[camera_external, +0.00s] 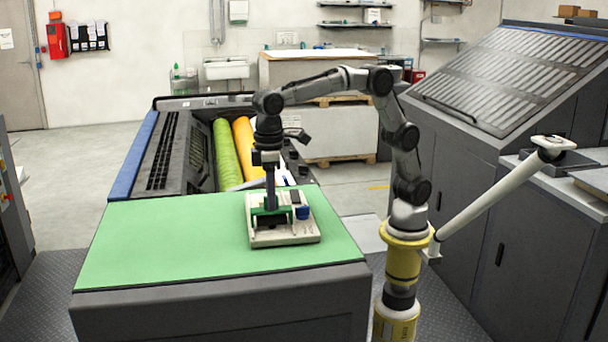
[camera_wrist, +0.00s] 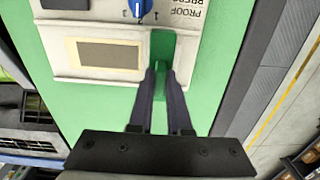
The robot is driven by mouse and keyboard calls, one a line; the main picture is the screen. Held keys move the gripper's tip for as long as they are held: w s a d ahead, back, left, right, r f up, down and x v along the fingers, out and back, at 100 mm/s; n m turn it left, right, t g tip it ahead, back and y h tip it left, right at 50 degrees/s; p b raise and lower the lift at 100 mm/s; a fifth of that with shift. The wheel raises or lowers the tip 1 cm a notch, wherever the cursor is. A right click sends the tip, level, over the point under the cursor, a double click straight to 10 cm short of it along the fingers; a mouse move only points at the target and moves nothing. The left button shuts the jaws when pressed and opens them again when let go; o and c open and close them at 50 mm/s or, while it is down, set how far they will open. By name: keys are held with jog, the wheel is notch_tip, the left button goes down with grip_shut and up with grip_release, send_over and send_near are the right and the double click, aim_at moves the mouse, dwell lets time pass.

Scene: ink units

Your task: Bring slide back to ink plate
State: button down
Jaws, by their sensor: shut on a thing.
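The proof press unit (camera_external: 282,237) is a pale box lying on the green table top. A green slide (camera_external: 262,211) sits on it; the wrist view shows the slide (camera_wrist: 161,42) at the unit's edge, beside a tan rectangular panel (camera_wrist: 108,54). I cannot tell whether this panel is the ink plate. My gripper (camera_external: 270,207) points straight down over the unit. In the wrist view my gripper's fingertips (camera_wrist: 161,68) are closed together on a small raised part of the slide. The fingers hide part of the slide.
A blue knob (camera_external: 303,212) stands on the unit, close to my gripper's right. The green table top (camera_external: 165,240) is clear to the left. Behind it, a press with green (camera_external: 226,155) and orange rollers (camera_external: 244,145) stands open. Grey cabinets (camera_external: 465,200) are at the right.

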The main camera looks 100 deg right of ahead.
jog(key=shift+w+a+r, duration=0.1)
jog(key=shift+a, duration=2.05)
jog(key=c, duration=0.9)
grip_release()
jog(key=shift+o, duration=0.2)
notch_tip(320, 180, up, 14)
